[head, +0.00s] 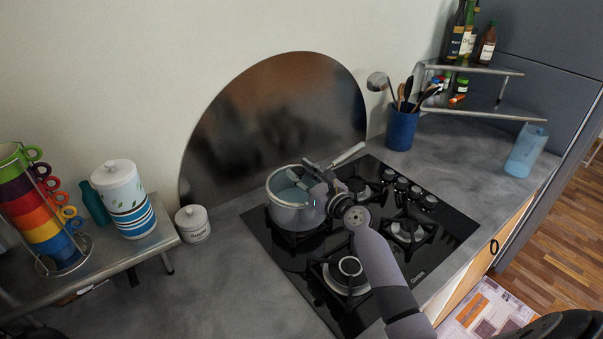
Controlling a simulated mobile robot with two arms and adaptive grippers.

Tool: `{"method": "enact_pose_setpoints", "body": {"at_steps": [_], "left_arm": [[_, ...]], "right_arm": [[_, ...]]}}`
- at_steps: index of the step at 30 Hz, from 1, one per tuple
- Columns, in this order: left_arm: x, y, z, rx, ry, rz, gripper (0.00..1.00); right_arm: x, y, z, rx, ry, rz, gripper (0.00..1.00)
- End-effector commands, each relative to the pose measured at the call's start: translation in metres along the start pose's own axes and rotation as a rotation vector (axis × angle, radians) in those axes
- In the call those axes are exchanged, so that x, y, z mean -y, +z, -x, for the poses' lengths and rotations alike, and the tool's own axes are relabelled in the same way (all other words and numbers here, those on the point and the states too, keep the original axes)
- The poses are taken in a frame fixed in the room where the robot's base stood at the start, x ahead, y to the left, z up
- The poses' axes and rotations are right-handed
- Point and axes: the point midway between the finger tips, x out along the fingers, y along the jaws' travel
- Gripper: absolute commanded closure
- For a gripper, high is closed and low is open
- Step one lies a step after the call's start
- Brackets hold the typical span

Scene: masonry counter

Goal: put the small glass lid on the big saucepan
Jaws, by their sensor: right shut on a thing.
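The big saucepan (288,216) is a grey metal pot on the back left burner of the black hob, its handle pointing up and right. The small glass lid (284,183) shows as a bluish, see-through surface at the saucepan's opening. My right gripper (309,179) is over the right part of the opening, shut on the lid; its fingers hide the grip point and part of the rim. I cannot tell whether the lid rests fully on the rim.
The black gas hob (291,257) has other burners, all bare. A blue utensil pot (402,130) stands behind it to the right, and a blue tumbler (525,151) at the far right. A white lidded jar (193,224) stands left. The front left counter is clear.

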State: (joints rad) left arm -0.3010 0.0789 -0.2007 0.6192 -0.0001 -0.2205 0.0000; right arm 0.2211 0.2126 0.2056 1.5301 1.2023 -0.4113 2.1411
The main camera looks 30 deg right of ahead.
Motion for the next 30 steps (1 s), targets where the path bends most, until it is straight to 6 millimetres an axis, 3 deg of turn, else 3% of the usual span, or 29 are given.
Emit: {"method": "enact_pose_setpoints", "body": {"at_steps": [14,15,25,30], "left_arm": [[0.0005,-0.0002,-0.0057,-0.001,-0.001,0.001,0.63],[0.0006,-0.0003,-0.0051,-0.001,-0.001,0.001,0.63],[0.0012,-0.0006,-0.005,-0.002,-0.002,0.001,0.63],[0.0013,-0.0008,-0.005,-0.002,-0.002,0.001,0.63]], "right_arm": [[0.0004,-0.0068,-0.0001,0.002,-0.001,0.0,1.0],[0.0005,-0.0062,-0.0001,0.002,-0.001,0.0,0.65],[0.0003,-0.0068,0.0,0.0,-0.001,0.001,0.44],[0.0002,-0.007,0.0,0.0,0.0,0.001,0.44]]}}
